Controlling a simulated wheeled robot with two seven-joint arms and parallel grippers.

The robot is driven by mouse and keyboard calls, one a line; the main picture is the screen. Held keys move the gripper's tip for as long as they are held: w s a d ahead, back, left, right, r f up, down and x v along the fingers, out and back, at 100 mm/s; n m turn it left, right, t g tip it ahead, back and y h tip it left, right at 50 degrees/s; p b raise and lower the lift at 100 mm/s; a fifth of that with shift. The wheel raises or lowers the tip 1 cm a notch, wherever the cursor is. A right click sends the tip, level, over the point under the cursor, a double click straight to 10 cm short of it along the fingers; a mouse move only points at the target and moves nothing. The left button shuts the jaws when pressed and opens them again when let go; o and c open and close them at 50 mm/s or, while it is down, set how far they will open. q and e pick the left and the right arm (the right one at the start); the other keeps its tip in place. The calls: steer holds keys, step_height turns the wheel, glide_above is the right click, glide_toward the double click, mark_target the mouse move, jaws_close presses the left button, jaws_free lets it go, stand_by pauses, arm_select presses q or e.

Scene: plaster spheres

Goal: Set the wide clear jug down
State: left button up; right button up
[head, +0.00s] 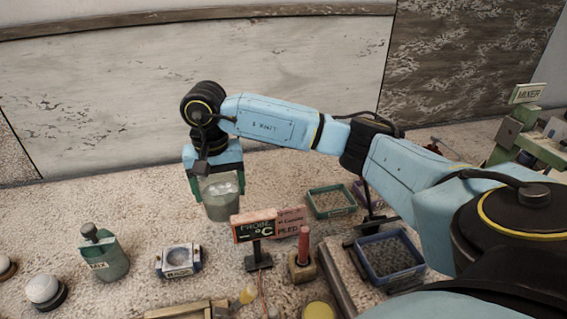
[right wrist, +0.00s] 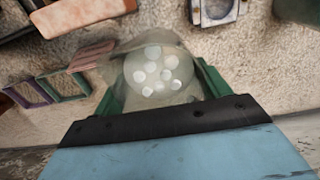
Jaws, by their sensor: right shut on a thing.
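My right gripper (head: 216,179) is shut on the wide clear jug (head: 221,203), one green finger on each side. The jug looks upright and is left of centre in the head view, behind the sign stand. Whether its base touches the rough surface is unclear. In the right wrist view, the jug (right wrist: 158,75) sits between the fingers of the gripper (right wrist: 160,92), and several pale round spheres show inside it. My left gripper is not in view.
A sign stand (head: 255,229) and a red-handled tool in a block (head: 302,262) stand just in front. A green bottle (head: 110,259) and a small white box (head: 178,261) are nearer left. Trays (head: 331,202) lie to the right. The surface left of the jug is clear.

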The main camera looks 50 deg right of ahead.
glide_above(230, 241)
step_height(230, 241, down, 11)
steer(key=shift+w+f, duration=0.15)
stand_by(0.4)
steer(key=shift+f+b, duration=0.1)
steer(key=shift+b, duration=0.25)
steer(key=o, duration=1.3)
steer(key=shift+o, duration=0.2)
